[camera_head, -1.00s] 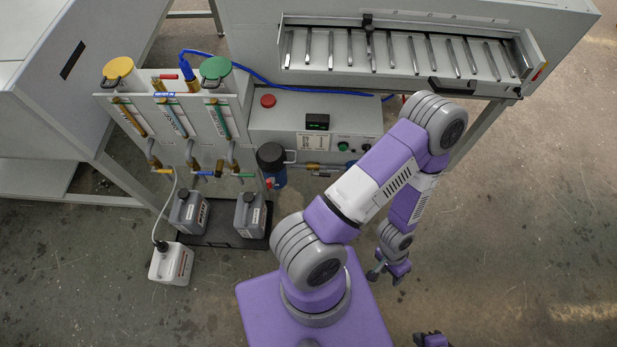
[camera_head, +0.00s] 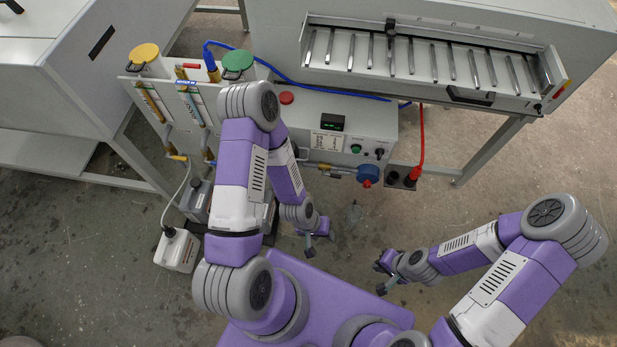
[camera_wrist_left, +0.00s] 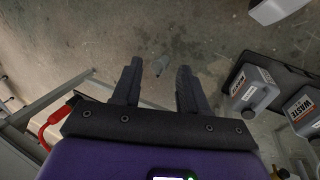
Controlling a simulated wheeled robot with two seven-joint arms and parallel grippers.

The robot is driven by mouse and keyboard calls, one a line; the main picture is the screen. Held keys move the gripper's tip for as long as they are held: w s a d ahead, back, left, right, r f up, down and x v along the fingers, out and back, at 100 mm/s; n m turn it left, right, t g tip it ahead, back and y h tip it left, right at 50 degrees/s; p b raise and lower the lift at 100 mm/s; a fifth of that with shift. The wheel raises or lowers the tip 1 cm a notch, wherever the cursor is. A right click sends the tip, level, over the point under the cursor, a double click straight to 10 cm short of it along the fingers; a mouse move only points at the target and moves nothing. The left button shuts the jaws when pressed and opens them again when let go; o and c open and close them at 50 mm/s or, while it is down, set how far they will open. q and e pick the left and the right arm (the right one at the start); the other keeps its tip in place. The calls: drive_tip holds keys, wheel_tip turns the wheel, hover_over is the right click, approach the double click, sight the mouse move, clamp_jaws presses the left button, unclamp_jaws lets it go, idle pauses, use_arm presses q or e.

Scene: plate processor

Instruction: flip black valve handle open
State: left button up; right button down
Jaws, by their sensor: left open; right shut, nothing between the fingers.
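I cannot pick out a black valve handle for certain in either view. A horizontal pipe with a brass valve (camera_head: 332,169) runs below the control box and ends at a blue housing (camera_head: 368,174). My left arm covers part of the panel and its valves. My left gripper (camera_head: 309,244) is below the pipe, apart from it, pointing at the floor. In the left wrist view its fingers (camera_wrist_left: 158,88) are open with nothing held; a small grey shape shows beyond them. My right gripper (camera_head: 384,280) is shut and empty, low at the right of my base, away from the pipe.
Floor at right is clear.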

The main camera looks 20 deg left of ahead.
use_arm(q)
drive_tip(key=w+a+f+n+t+y+b, duration=0.1)
drive_tip(key=w+a+f+n+t+b, duration=0.15)
drive_tip(key=w+f, duration=0.3)
drive_tip(key=w+a+f+n+t+b, duration=0.1)
drive_tip(key=w+f+n+t, duration=0.25)
drive_tip(key=w, duration=0.25)
drive_tip(key=n+t+y+b, duration=0.1)
drive_tip(key=n+t+b, duration=0.2)
drive_tip(key=n+t, duration=0.45)
approach(333, 176)
drive_tip(key=w+f, duration=0.2)
drive_tip(key=b+x, duration=0.2)
drive_tip(key=x, duration=0.4)
drive_tip(key=shift+w+d+r+t, duration=0.25)
drive_tip(key=shift+w+d+t, duration=0.1)
drive_tip(key=shift+w+d, duration=0.1)
drive_tip(key=shift+a, duration=0.1)
drive_tip(key=shift+c, duration=0.3)
clamp_jaws()
drive_tip(key=shift+s, duration=0.1)
